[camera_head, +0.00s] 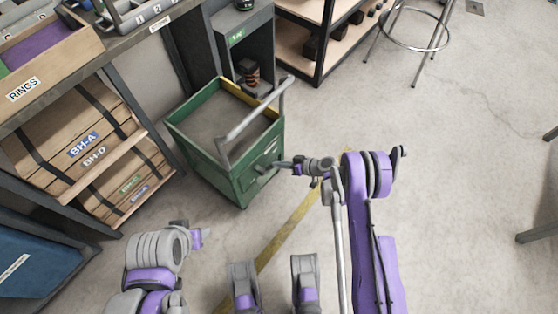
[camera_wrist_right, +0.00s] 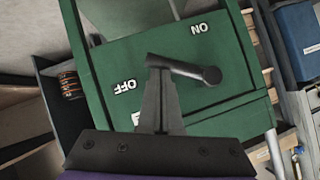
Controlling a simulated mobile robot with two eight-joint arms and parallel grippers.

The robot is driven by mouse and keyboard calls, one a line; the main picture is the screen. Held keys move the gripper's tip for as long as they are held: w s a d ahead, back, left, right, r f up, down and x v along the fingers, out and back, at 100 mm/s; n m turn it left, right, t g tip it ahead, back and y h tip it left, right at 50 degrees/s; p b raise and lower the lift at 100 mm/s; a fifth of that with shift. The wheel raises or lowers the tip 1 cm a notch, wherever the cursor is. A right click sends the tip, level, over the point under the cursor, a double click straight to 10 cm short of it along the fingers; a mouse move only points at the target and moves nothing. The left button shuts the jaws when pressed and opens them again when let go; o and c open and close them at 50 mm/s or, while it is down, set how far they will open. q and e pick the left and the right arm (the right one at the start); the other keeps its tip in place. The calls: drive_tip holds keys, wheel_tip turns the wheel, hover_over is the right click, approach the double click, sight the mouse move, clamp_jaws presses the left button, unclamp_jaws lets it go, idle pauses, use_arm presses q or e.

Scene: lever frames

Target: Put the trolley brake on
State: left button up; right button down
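The green trolley (camera_head: 213,165), with a grey push handle (camera_head: 255,110), stands left of centre in the head view. In the right wrist view its green panel (camera_wrist_right: 110,55) carries an ON label (camera_wrist_right: 202,28) at upper right and an OFF label (camera_wrist_right: 124,86) at lower left. The dark brake lever (camera_wrist_right: 185,68) lies between them, slanting slightly down to the right. My right gripper (camera_wrist_right: 158,75) has its fingers together, tips at the lever's left end; contact is unclear. In the head view the right gripper (camera_head: 281,164) is at the trolley's panel.
A workbench with a RINGS box (camera_head: 50,70) and cardboard boxes (camera_head: 85,150) stands left of the trolley. A grey cabinet (camera_head: 245,45) and shelving (camera_head: 320,40) are behind it. A stool (camera_head: 415,30) is at the back right.

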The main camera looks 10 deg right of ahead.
use_arm(q)
drive_tip(key=shift+f, duration=0.15)
use_arm(e)
drive_tip(key=shift+m+g+y, duration=0.4)
drive_tip(key=shift+m+y, duration=0.1)
drive_tip(key=shift+m, duration=0.1)
drive_tip(key=shift+s+a+f, duration=0.25)
drive_tip(key=shift+f, duration=0.45)
drive_tip(key=shift+s+a+f, duration=0.25)
drive_tip(key=shift+s+f, duration=0.05)
drive_tip(key=shift+f, duration=0.35)
drive_tip(key=shift+s+a+f, duration=0.25)
drive_tip(key=shift+f, duration=0.45)
